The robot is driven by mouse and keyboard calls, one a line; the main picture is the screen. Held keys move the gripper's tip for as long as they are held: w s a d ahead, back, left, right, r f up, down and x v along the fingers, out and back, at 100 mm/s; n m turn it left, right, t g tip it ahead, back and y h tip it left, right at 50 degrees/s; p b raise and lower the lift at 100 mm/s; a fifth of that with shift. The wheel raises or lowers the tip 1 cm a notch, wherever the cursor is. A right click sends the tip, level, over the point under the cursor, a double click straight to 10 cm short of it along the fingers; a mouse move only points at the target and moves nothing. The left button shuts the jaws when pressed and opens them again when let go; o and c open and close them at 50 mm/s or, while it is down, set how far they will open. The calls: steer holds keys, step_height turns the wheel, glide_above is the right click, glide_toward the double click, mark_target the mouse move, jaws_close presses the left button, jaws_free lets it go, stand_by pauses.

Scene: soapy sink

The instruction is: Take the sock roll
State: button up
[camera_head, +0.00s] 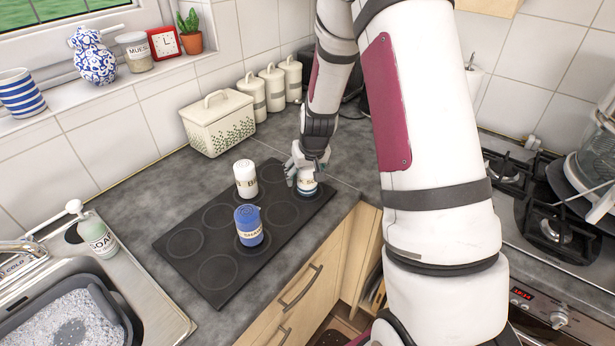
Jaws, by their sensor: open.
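A small white and blue-grey roll with a dark-lettered label (307,185), likely the sock roll, stands at the back right of a black tray (217,271) with round recesses. The lettering is only partly readable. My gripper (303,174) is open and points down at this roll, with its fingers around or just over its top. I cannot tell whether the fingers touch it. The gripper hides part of the roll's top.
On the tray, a white cylinder with a label (245,179) and a blue labelled cylinder (249,226) stand left of the gripper. A cream bread bin (218,124) and canisters (274,88) stand behind. A sink (70,310) is at the lower left, a gas hob (550,215) right.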

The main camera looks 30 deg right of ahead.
steer(key=c, duration=1.4)
steer(key=shift+w+r, duration=0.1)
steer(key=shift+r, duration=0.7)
steer(key=shift+r+b, duration=0.4)
steer(key=shift+r, duration=0.55)
steer(key=s+a+r, duration=0.1)
steer(key=s+a, duration=0.8)
steer(key=s, duration=0.3)
steer(key=shift+s+a+r, duration=0.3)
steer(key=shift+s+a, duration=0.1)
